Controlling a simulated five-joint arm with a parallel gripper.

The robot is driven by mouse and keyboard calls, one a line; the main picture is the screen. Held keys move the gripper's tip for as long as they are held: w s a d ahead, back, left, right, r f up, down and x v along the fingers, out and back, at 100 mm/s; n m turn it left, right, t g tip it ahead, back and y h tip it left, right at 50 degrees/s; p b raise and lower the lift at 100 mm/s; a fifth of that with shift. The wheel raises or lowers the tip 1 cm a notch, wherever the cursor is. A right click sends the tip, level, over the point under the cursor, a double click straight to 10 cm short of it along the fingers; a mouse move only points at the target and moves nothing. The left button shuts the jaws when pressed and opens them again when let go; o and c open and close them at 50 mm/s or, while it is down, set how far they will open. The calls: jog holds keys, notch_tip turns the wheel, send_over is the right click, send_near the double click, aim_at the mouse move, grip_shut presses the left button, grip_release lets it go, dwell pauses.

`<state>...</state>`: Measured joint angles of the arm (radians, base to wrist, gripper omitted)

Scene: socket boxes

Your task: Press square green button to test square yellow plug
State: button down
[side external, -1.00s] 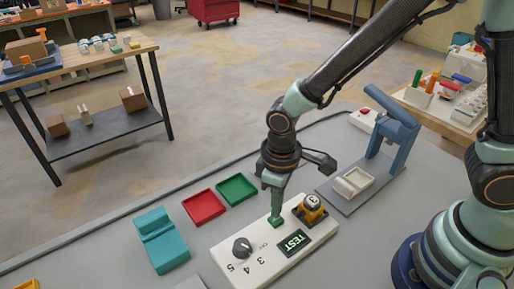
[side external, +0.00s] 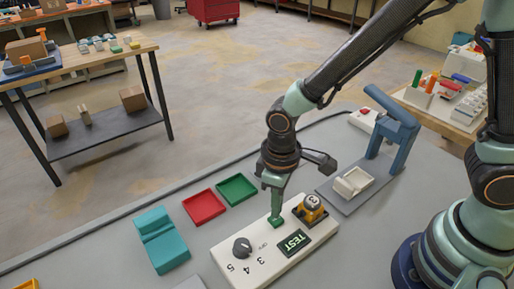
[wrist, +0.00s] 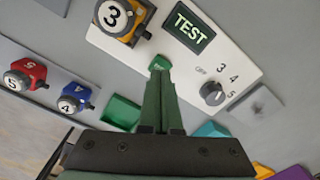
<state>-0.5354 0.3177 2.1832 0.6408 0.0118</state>
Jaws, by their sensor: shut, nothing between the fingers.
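The white socket box (side external: 262,272) lies on the grey table. The square yellow plug (side external: 312,204), marked 3, sits at its far right end and also shows at the top of the wrist view (wrist: 142,22). The dark TEST panel (side external: 293,242) shows light green letters, and the grey dial (side external: 242,247) is beside it. My gripper (side external: 276,217) is shut and empty, pointing down at the square green button (wrist: 160,62). In the side view the fingertips hide most of the button and look to be at it; I cannot tell whether it is pressed down.
A red tray (side external: 203,206) and a green tray (side external: 237,189) lie beyond the box. A teal block (side external: 161,244) is to its left. A blue stand (side external: 393,137) rises at the right. The wrist view shows a red plug (wrist: 29,73) and a blue plug (wrist: 74,97).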

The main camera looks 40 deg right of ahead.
jog(key=shift+f, duration=0.2)
jog(key=shift+f, duration=0.35)
jog(key=shift+f, duration=0.45)
jog(key=shift+r, duration=2.5)
